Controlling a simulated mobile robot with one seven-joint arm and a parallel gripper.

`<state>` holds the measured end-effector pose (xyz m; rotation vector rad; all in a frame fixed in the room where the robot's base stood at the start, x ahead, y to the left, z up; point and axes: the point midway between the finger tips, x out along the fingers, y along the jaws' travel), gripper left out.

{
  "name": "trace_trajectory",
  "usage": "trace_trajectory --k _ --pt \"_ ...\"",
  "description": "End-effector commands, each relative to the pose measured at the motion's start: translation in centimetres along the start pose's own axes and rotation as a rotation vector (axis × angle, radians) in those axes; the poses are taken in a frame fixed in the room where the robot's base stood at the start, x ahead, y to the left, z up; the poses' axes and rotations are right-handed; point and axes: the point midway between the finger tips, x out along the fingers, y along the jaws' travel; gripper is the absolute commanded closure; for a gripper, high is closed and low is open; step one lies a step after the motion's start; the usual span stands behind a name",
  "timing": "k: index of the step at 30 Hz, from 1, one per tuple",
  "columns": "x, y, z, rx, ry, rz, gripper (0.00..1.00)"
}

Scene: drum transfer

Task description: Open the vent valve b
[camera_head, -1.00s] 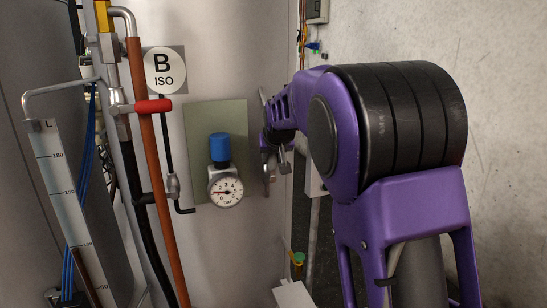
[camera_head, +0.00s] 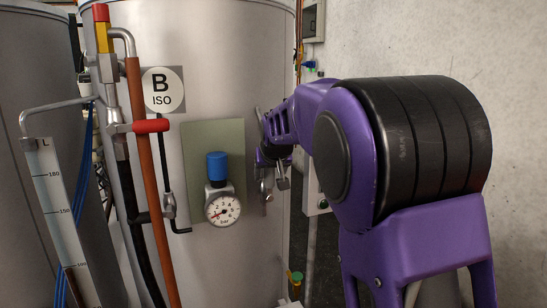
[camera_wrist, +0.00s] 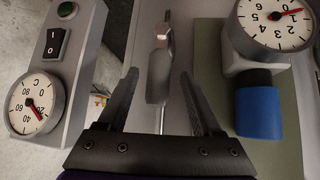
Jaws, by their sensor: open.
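A grey metal fitting with a flat lever-like part (camera_wrist: 160,75) lies between my fingers in the wrist view. It looks like a vent valve, but no label on it is readable. My gripper (camera_wrist: 162,85) is open, with one dark finger on each side of this part and visible gaps to both. In the head view my purple arm reaches to the tank's right side, and metal parts (camera_head: 266,190) show below its end. The fingertips cannot be made out clearly there. The tank (camera_head: 235,80) carries a round "B ISO" sign (camera_head: 162,90).
A pressure gauge (camera_head: 222,209) with a blue knob (camera_head: 217,166) sits on a green plate left of my gripper. A red handle (camera_head: 151,126) and pipes stand further left. A switch box (camera_wrist: 62,60) and temperature gauge (camera_wrist: 33,105) flank the fingers in the wrist view.

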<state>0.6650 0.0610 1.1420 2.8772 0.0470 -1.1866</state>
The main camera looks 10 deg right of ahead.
Motion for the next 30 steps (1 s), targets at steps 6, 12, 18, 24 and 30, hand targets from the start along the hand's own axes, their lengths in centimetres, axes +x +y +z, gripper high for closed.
trace_trajectory --k 6,12,18,24,30 --pt "-5.6 -0.1 -0.2 0.0 0.005 -0.002 0.33" --pt "-10.4 0.0 -0.1 0.0 0.004 -0.001 0.33" --pt "-13.7 0.0 -0.1 -0.001 0.003 0.0 0.33" --pt "-14.9 0.0 0.0 -0.001 0.001 0.0 0.33" --pt "-15.0 0.0 0.0 -0.001 0.0 0.0 0.33"
